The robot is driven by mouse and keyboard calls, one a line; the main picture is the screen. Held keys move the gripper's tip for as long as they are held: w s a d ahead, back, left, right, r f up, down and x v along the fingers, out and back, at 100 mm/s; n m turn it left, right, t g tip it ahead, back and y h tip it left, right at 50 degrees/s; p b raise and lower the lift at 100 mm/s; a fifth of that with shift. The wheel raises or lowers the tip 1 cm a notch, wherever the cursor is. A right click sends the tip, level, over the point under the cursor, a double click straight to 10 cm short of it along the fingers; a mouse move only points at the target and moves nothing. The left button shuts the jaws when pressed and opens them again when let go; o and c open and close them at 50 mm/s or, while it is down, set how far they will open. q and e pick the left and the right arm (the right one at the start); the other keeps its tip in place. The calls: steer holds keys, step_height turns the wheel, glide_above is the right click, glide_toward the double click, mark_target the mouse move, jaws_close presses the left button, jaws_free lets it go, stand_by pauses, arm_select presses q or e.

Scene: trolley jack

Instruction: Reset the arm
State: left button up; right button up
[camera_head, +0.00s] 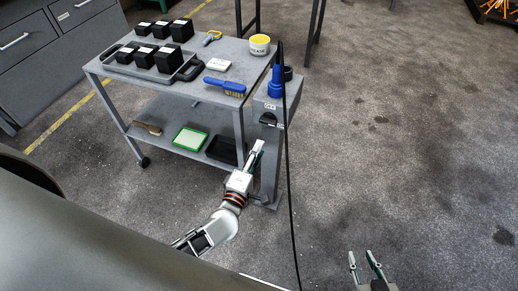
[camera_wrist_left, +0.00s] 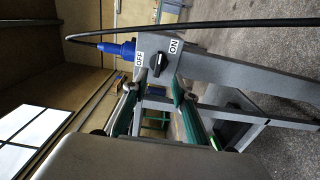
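My left gripper (camera_head: 258,146) is in front of the grey post (camera_head: 266,181) beside the trolley, below the post's top. In the left wrist view its two green-padded fingers (camera_wrist_left: 154,87) are apart, with nothing between them. The black rotary switch (camera_wrist_left: 157,66) lies just beyond the fingertips, between the OFF and ON labels; I see no contact. A blue plug (camera_head: 275,81) with a black cable sits on the post; it also shows in the left wrist view (camera_wrist_left: 117,49). My right gripper (camera_head: 361,255) is open and empty at the bottom right, over bare floor.
The grey trolley (camera_head: 150,84) carries black blocks (camera_head: 168,59), a blue brush (camera_head: 225,86) and a yellow-lidded tub (camera_head: 260,44). A green-framed tray (camera_head: 189,139) is on its lower shelf. The black cable (camera_head: 289,190) hangs right of my left gripper. Floor to the right is clear.

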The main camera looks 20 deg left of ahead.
arm_select(q)
steer(key=s+d+f+m+g+h, duration=0.2)
steer(key=s+m, duration=0.4)
steer(key=m, duration=0.1)
steer(key=s+d+f+m+g+h, duration=0.1)
steer(key=s+d+f+m+h, duration=0.1)
steer(key=s+m, duration=0.4)
steer(key=s+a+f+m+g+y, duration=0.1)
steer(key=s+a+f+m+g, duration=0.3)
steer(key=s+a+f+m, duration=0.2)
steer(key=s+m, duration=0.2)
steer(key=shift+m+y, duration=0.4)
steer(key=shift+w+d, duration=0.1)
steer(key=shift+d, duration=0.05)
